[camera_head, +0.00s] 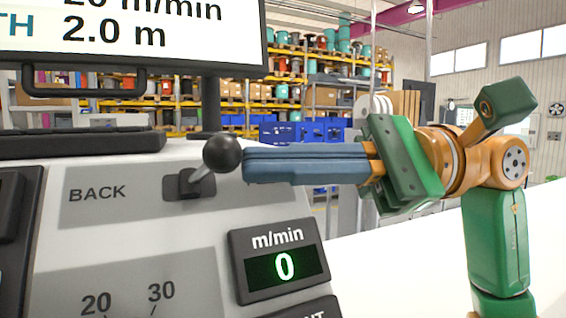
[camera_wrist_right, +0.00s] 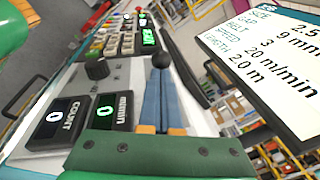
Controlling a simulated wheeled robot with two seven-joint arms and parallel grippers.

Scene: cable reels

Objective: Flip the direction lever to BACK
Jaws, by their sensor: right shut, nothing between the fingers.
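The direction lever has a black ball knob (camera_head: 222,153) on a short metal stem rising from a dark slot plate on the grey panel. The stem leans toward the right in the head view, away from the BACK label (camera_head: 97,193) on the left. My right gripper (camera_head: 246,164) is shut and empty. Its blue fingertips are right beside the knob, on its right side; I cannot tell if they touch. In the right wrist view the knob (camera_wrist_right: 162,61) shows just beyond the tips of the shut fingers (camera_wrist_right: 160,78). My left gripper is in neither view.
A black m/min display (camera_head: 279,264) reading 0 sits below the fingers. A dial scale with 20 and 30 is at the lower left. A monitor (camera_head: 135,66) hangs above the panel. Shelves with reels (camera_head: 290,90) stand far behind. A dial knob (camera_wrist_right: 97,67) shows in the wrist view.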

